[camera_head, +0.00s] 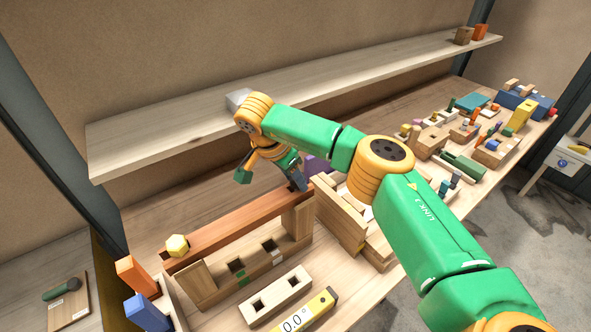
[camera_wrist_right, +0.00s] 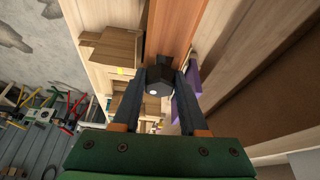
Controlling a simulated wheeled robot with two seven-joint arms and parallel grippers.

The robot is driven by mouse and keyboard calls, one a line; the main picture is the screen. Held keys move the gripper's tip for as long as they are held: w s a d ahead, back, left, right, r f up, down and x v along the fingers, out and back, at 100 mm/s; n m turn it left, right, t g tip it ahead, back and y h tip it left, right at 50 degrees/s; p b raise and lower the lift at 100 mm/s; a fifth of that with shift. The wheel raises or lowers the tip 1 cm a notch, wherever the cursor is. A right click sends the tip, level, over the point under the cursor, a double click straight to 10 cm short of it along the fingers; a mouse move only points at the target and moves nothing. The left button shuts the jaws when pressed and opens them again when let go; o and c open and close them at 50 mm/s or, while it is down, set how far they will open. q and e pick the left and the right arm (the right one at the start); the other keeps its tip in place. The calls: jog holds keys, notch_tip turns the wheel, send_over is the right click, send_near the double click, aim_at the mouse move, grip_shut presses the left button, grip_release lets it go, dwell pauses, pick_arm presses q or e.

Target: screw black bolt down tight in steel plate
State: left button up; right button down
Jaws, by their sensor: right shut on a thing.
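My right gripper (camera_wrist_right: 161,85) is shut on the black bolt (camera_wrist_right: 158,78), whose dark head sits between the two fingertips in the right wrist view. In the head view, my right gripper (camera_head: 298,183) points down at the far right end of a reddish-brown beam (camera_head: 232,225). The bolt cannot be made out there. In the wrist view, the bolt is over or beside the end of the beam (camera_wrist_right: 172,30); I cannot tell whether it touches anything. I cannot make out the steel plate in either view. My left gripper is not in view.
A yellow hexagonal piece (camera_head: 177,245) sits on the beam's left end. Wooden blocks with square holes (camera_head: 275,296) and stacked boards (camera_head: 342,215) crowd the bench in front. A long shelf (camera_head: 150,142) runs behind, with a grey block (camera_head: 237,99) on it.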

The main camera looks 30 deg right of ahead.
jog(key=shift+f+m+g, duration=0.2)
jog(key=shift+m+g, duration=0.1)
jog(key=shift+m, duration=0.3)
jog(key=shift+a+f+m+g, duration=0.1)
jog(key=shift+m+g, duration=0.3)
jog(key=shift+m, duration=0.5)
jog(key=shift+c, duration=2.1)
grip_release()
jog(key=shift+s, duration=0.4)
jog(key=shift+w, duration=0.2)
jog(key=shift+w, duration=0.1)
